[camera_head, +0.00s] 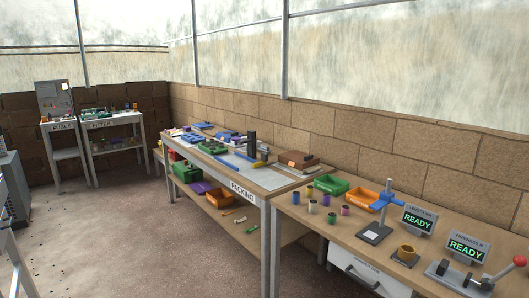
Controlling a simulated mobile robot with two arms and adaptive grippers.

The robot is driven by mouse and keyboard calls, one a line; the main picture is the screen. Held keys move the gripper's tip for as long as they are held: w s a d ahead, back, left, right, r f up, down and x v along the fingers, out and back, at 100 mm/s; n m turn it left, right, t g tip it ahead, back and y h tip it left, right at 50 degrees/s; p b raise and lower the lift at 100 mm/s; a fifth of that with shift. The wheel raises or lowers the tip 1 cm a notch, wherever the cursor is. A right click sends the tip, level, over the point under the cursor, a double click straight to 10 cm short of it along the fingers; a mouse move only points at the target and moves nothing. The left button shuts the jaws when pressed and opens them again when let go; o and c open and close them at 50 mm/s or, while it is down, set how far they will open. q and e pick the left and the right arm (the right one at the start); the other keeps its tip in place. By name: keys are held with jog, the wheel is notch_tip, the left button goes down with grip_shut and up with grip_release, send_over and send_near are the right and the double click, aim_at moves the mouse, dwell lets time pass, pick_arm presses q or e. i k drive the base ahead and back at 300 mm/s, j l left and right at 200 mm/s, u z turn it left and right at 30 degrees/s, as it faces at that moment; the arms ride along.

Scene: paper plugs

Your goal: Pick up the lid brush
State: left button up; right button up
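I cannot single out the lid brush for certain at this distance. Neither of my grippers is in view.
The right bench holds a green tray (331,184), an orange tray (360,200), several small coloured cups (332,218), a stand (387,203), two READY displays (419,220) and a red-knobbed lever (519,261). A fuses table (58,123) and fitter table (103,122) stand far left. The floor (120,230) is open.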

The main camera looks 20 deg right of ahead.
aim_at(264, 148)
jog(key=i+j+u, duration=0.2)
jog(key=i, duration=0.15)
jog(key=i+u, duration=0.2)
jog(key=i+j+u, duration=0.1)
jog(key=i+u, duration=0.2)
jog(key=i, duration=1.5)
jog(key=i+j+z, duration=0.1)
jog(key=i+z, duration=0.4)
jog(key=i+j+z, duration=0.95)
jog(key=i+l, duration=0.05)
jog(key=l, duration=0.05)
